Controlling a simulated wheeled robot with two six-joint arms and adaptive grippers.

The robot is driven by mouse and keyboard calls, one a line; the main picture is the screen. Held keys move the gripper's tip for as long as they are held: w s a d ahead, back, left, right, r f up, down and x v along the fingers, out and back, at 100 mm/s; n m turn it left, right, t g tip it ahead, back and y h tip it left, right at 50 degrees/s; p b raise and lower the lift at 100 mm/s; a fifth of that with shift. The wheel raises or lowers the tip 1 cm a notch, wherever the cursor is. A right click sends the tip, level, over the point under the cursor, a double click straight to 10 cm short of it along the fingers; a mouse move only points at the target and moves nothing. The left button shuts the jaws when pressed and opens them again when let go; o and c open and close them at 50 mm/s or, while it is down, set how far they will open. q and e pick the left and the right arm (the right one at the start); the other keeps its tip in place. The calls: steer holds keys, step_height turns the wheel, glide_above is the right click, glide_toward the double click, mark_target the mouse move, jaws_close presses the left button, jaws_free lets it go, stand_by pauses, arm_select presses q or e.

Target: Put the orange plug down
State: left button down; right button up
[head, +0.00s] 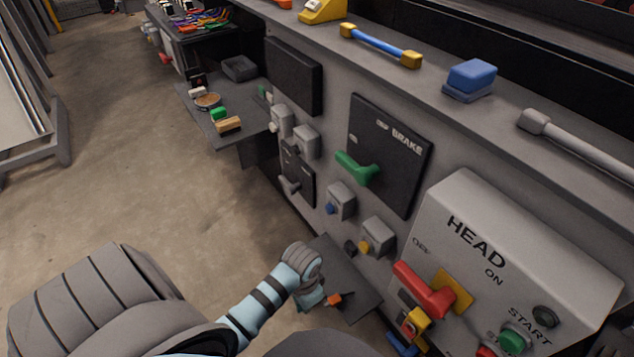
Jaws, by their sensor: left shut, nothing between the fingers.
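The orange plug (333,299) is at the bottom centre of the head view, over a small dark grey shelf (352,286). It seems to lie on the shelf, with a short dark part pointing right. My left gripper (318,304) is just left of the plug, at the end of my light blue arm with dark bands. It is shut and empty. Its fingertips are small in the picture, and I cannot tell whether they touch the plug. My right gripper is not in view.
Right of the shelf stands the HEAD control box (520,255) with a red lever (423,290). The BRAKE panel (390,155) has a green handle (357,168). Yellow (376,240) and blue (338,203) connectors jut from the wall. Open floor (150,190) lies left.

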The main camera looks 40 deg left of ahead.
mark_target(335, 300)
arm_select(q)
steer(key=w+d+f+b, duration=0.1)
steer(key=w+f+b, duration=0.2)
steer(key=f+b, duration=0.3)
step_height(335, 300, down, 4)
steer(key=shift+w+f, duration=0.1)
steer(key=shift+w, duration=0.25)
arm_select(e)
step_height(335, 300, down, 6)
